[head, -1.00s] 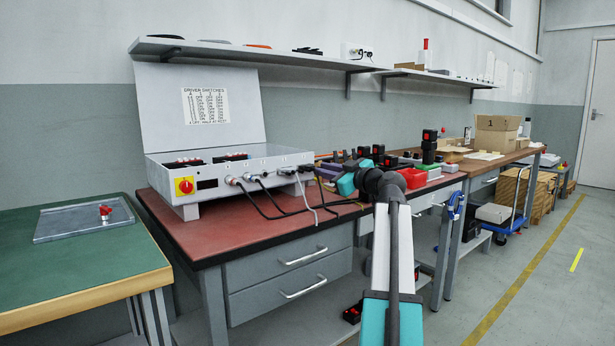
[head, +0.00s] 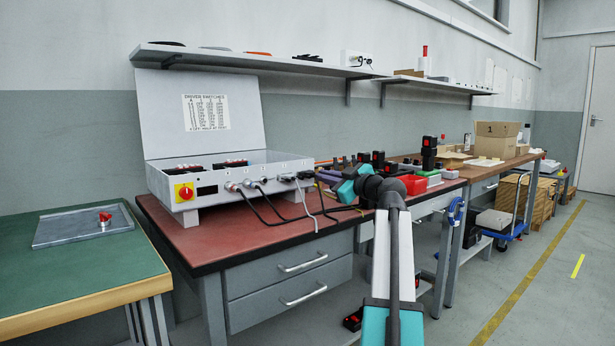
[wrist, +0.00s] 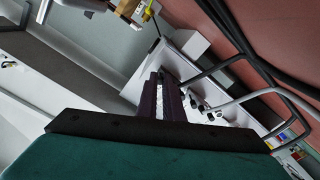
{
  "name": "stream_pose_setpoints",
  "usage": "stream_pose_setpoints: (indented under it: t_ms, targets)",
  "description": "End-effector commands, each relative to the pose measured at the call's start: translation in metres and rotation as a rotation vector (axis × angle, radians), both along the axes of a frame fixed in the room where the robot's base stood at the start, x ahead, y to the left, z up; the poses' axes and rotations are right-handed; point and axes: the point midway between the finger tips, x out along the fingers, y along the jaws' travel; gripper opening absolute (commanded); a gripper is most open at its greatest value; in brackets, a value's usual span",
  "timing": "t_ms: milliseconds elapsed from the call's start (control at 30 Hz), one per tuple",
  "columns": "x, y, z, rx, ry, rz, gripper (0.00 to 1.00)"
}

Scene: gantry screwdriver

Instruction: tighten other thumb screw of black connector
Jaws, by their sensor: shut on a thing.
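The grey driver box (head: 255,176) stands on the red bench top with its lid up. Cable connectors line its lower front edge, and a black connector (head: 286,178) is towards the right end. My gripper (head: 322,184) reaches in from the right to the box's front right corner. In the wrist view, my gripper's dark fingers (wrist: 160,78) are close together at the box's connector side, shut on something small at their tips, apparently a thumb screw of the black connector. The fingers hide the screw and most of the connector. Other plugs (wrist: 205,108) show just right of the fingers.
Dark and grey cables (wrist: 240,95) loop close to the fingers and over the bench (head: 240,225). A wall shelf (head: 250,62) hangs above. The green bench (head: 80,270) at left is mostly clear.

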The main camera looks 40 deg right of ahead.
Motion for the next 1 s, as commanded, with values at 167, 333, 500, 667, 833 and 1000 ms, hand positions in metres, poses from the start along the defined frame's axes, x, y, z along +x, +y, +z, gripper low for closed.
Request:
stream_pose_setpoints:
  t_ms: [167,333,500,667,833,1000]
  targets:
    - [-0.0003,0.0004,0.0022,0.038,-0.001,0.0,0.0]
    - [-0.0004,0.0008,0.0036,0.14,-0.009,0.0,0.0]
    - [-0.0005,0.0009,0.0037,0.252,-0.018,0.001,0.0]
    - [-0.0005,0.0006,0.0032,0.357,-0.024,0.001,0.0]
    - [-0.0006,0.0006,0.0038,0.468,-0.033,0.0,0.0]
    - [-0.0005,0.0004,0.0035,0.579,-0.04,0.0,0.0]
